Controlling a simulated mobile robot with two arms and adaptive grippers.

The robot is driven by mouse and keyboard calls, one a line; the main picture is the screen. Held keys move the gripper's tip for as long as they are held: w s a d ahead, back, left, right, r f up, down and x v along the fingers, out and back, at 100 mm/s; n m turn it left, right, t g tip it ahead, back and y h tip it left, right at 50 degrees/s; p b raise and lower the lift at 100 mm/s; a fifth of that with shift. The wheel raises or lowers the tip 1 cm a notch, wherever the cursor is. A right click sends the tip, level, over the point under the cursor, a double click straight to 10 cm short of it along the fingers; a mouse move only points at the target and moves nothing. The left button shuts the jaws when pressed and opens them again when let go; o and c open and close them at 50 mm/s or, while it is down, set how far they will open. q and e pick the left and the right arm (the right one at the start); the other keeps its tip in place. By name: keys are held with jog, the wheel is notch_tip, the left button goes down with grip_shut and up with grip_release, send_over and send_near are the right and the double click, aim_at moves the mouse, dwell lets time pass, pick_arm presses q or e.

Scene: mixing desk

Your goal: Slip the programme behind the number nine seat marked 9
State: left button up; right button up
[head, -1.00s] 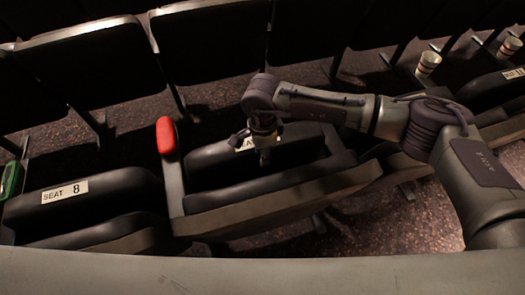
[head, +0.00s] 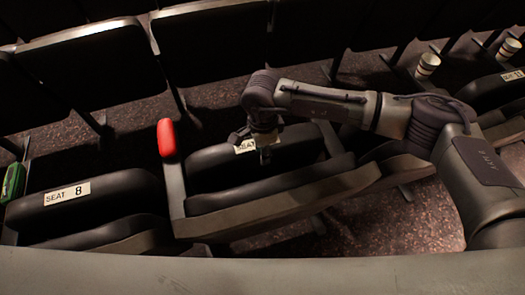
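The middle seat (head: 215,160) is dark and padded, with a white label (head: 245,146) on its top edge. The label reads "SEAT", and its number is hidden by my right gripper. My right gripper (head: 265,154) points down at the top of this seat's back, beside the label. It is small and dark, so I cannot tell whether its fingers are open or shut, or hold anything. No programme can be made out. My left gripper is not in view.
Seat 8 (head: 67,193) is at the left, with a green object (head: 14,182) beside it. A red-topped armrest (head: 166,138) stands between the seats. Striped cups (head: 428,64) stand at the upper right. A pale ledge (head: 250,270) crosses the front.

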notch_tip(320, 180, up, 16)
jog(key=p, duration=0.7)
